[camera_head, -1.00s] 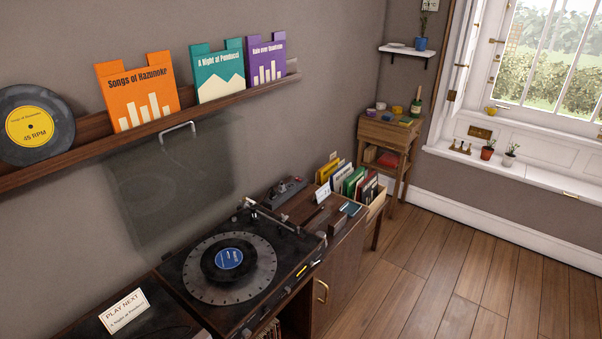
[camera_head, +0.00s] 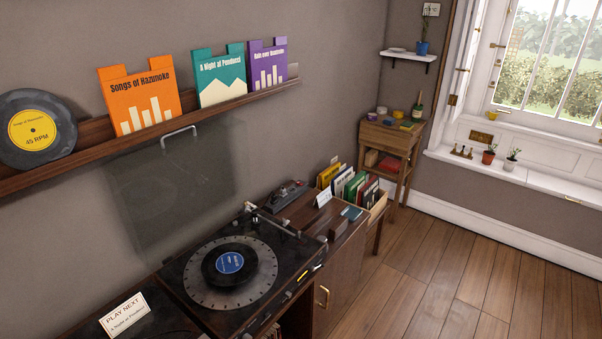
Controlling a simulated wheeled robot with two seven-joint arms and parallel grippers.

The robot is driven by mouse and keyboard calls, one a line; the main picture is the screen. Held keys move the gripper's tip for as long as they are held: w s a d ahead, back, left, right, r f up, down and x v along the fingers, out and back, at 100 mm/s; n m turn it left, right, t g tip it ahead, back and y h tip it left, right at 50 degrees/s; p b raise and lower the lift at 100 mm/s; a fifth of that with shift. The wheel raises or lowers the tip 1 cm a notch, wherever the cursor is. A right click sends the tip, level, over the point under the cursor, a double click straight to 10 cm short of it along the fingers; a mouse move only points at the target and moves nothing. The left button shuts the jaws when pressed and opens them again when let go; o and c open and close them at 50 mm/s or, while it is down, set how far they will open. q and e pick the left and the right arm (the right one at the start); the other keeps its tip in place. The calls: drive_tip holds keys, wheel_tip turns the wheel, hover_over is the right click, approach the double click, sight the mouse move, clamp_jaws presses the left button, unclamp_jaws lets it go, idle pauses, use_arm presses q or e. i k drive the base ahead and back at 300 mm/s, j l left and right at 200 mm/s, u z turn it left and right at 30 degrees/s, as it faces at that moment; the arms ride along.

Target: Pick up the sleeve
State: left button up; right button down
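Three record sleeves stand upright on a wooden wall ledge. The purple sleeve (camera_head: 267,64) is furthest right. A white card (camera_head: 124,314) at the lower left reads "PLAY NEXT" with "A Night at Ponducci" below. Neither of my grippers is in view.
A black record with a yellow label (camera_head: 33,128) leans at the left of the ledge (camera_head: 85,158). Below is a turntable (camera_head: 182,277) carrying a record with a blue label (camera_head: 229,262), its clear lid (camera_head: 172,190) raised. A record crate (camera_head: 377,207) stands behind. Floor at right is clear.

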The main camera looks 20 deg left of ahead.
sight(268, 66)
drive_tip(key=i+u, duration=0.1)
drive_tip(key=u, duration=0.95)
drive_tip(key=i+l+u, duration=0.2)
drive_tip(key=l+u, duration=0.2)
drive_tip(key=i+l+u, duration=0.1)
drive_tip(key=l+u, duration=0.35)
drive_tip(key=l, duration=0.2)
drive_tip(key=l+u, duration=0.4)
drive_tip(key=l, duration=0.15)
